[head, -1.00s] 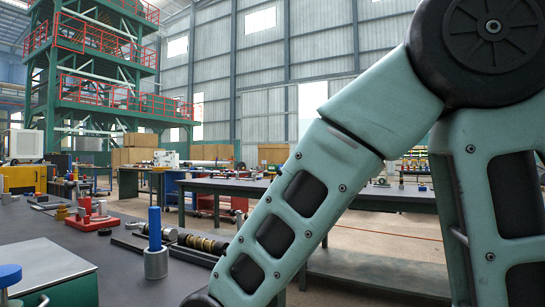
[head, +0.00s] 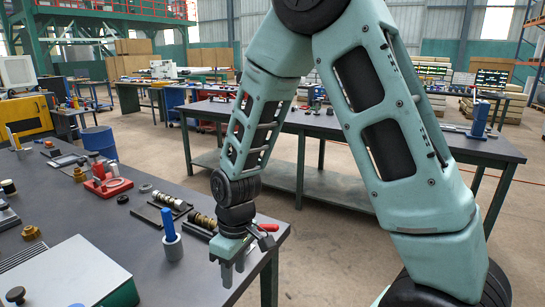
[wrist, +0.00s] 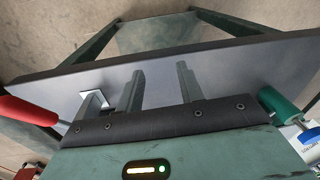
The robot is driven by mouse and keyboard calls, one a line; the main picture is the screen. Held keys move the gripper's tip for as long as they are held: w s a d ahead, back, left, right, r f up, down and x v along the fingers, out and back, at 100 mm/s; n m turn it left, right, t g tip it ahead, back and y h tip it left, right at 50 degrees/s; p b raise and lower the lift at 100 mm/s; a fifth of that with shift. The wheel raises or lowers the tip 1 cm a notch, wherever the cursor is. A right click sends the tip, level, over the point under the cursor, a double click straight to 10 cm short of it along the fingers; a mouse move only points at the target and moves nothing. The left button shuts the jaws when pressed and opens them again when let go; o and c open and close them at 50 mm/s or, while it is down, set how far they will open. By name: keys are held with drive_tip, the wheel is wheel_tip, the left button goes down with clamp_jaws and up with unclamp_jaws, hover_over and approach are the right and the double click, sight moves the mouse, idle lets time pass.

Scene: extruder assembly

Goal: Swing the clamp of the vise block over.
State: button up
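My gripper (head: 232,267) points down at the table's near right corner. Its two fingers stand apart with nothing between them, as the wrist view (wrist: 158,88) also shows. A red handle (head: 268,227) shows just right of my gripper in the head view. A red handle also shows at the left edge of the wrist view (wrist: 28,110), beside the gripper body. It may be the clamp's handle; I cannot tell its mount. A pale bracket (wrist: 92,103) shows beside the left finger. I cannot make out the vise block clearly; my gripper may hide part of it.
A blue-topped pin in a grey socket (head: 171,240) stands left of my gripper. Ringed shaft parts (head: 170,201) lie behind it, near a red fixture (head: 108,186). A green cylinder (wrist: 279,104) is at the wrist view's right. A second dark table (head: 350,125) stands behind.

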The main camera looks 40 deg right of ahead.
drive_tip(key=w+d+r+p, duration=0.3)
drive_tip(key=d+r+p, duration=0.45)
drive_tip(key=p, duration=0.25)
wheel_tip(320, 180, up, 5)
drive_tip(key=m+h+p, duration=0.1)
drive_tip(key=p, duration=0.9)
hover_over(273, 225)
wheel_tip(273, 225, down, 8)
drive_tip(key=b, duration=0.6)
drive_tip(key=shift+f+b, duration=0.25)
drive_tip(key=shift+b, duration=0.05)
drive_tip(key=shift+w+r, duration=0.1)
drive_tip(key=shift+r, duration=0.05)
drive_tip(key=c, duration=0.7)
